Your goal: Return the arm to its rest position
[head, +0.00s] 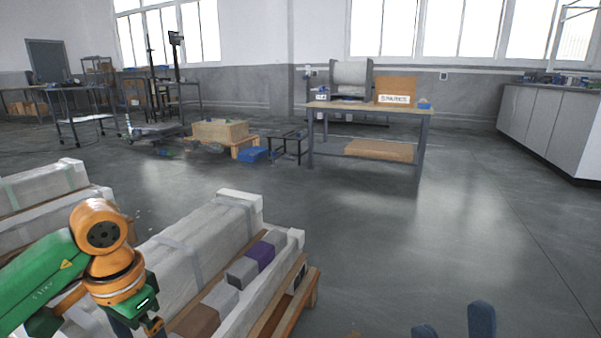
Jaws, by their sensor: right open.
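My right gripper (453,318) shows at the bottom edge, right of centre. Its two blue fingertips stand apart with grey floor between them, so it is open and empty. The rest of the right arm is below the picture. A green and orange arm, my left, comes in from the left, over the packed pallet (290,300). Its end is at the bottom edge, and its fingers cannot be made out clearly.
The pallet carries long wrapped pieces and several grey, brown and purple blocks. More wrapped pieces (40,187) lie at the left. A workbench (350,105) with a cardboard box (396,88) stands at the back. Grey cabinets (550,125) line the right. The floor between is clear.

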